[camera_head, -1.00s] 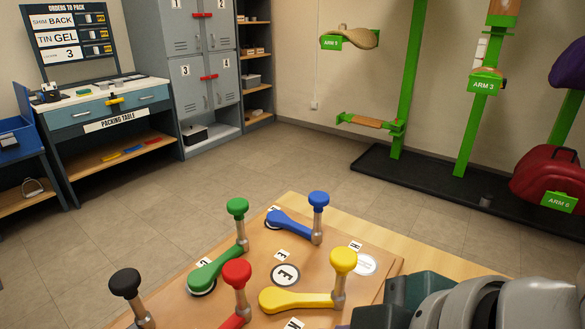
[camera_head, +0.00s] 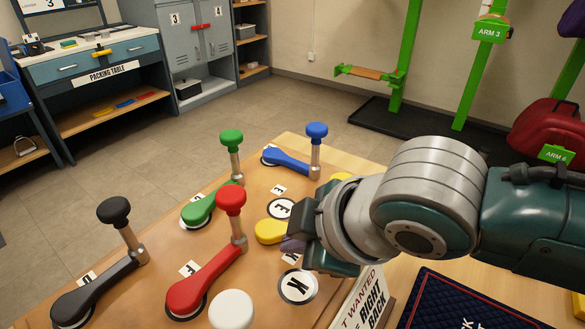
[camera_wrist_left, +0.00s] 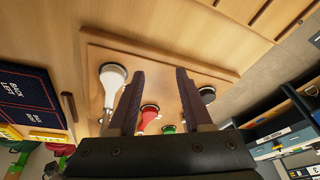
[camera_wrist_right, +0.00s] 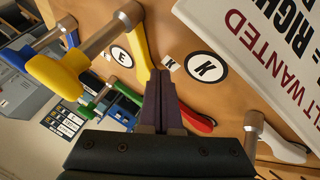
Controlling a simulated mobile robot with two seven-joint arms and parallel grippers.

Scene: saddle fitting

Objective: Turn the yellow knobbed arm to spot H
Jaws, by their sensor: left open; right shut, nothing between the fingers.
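The yellow knobbed arm lies on the wooden board; its foot (camera_head: 270,232) shows in the head view left of my right gripper (camera_head: 296,243), which hides most of it. Only a sliver of its yellow knob (camera_head: 342,178) shows above my right wrist. In the right wrist view the yellow knob (camera_wrist_right: 58,82) is at left, and my right gripper (camera_wrist_right: 164,85) is shut and empty, its fingertips close to the yellow bar (camera_wrist_right: 142,45). Whether they touch is unclear. Spot H is hidden in the head view. My left gripper (camera_wrist_left: 155,80) is open and empty in the left wrist view.
Blue (camera_head: 290,160), green (camera_head: 198,208), red (camera_head: 205,278), black (camera_head: 98,290) and white (camera_head: 232,309) knobbed arms crowd the board. Spots E (camera_head: 282,208) and K (camera_head: 298,287) show.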

